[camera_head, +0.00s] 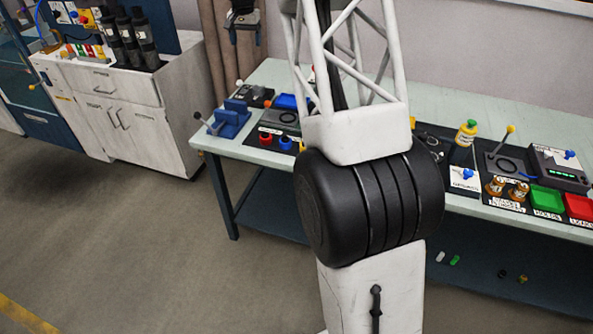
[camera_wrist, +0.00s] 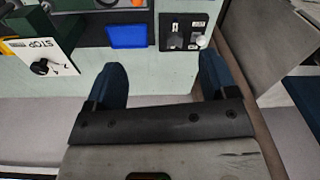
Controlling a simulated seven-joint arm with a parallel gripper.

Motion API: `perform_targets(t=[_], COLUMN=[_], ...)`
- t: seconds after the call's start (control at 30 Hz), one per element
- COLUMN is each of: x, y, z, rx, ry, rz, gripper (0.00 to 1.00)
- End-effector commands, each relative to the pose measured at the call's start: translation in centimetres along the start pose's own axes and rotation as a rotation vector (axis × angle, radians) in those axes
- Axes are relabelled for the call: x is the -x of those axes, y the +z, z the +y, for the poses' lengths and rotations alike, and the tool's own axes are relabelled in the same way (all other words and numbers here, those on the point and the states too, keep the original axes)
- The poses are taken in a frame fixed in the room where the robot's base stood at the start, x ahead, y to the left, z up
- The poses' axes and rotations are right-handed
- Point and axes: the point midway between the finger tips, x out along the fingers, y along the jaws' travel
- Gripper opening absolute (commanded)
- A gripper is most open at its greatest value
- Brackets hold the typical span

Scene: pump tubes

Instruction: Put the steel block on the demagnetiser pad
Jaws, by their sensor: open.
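In the wrist view my gripper (camera_wrist: 162,70) is open and empty, its two dark blue fingers wide apart over the bench edge. In the head view a dark part hangs at the top, before the brown pipes; I cannot tell its fingers there. No thing can be surely told as the steel block. A small grey piece sits on a black panel (camera_wrist: 183,44) ahead of the right finger, but I cannot tell what it is.
The pale bench (camera_head: 437,103) is crowded along its front. A blue tray (camera_wrist: 127,36) and a STOP card (camera_wrist: 28,52) with a black knob lie ahead. Green (camera_head: 547,199) and red (camera_head: 579,206) trays are at the right. My arm hides the bench's middle.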

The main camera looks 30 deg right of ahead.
Motion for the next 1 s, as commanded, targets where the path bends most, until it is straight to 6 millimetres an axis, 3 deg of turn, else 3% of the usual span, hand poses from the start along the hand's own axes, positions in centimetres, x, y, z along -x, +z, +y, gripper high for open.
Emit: perform_targets(t=[0.2,0.5,1.0], x=[3.6,7.3,11.5], y=[5.0,11.9,24.0], z=[1.3,3.3,7.5], rx=[0.046,0.113,0.219], ry=[-0.007,-0.015,-0.026], rz=[0.015,0.032,0.063], gripper=[0.79,0.79,0.79])
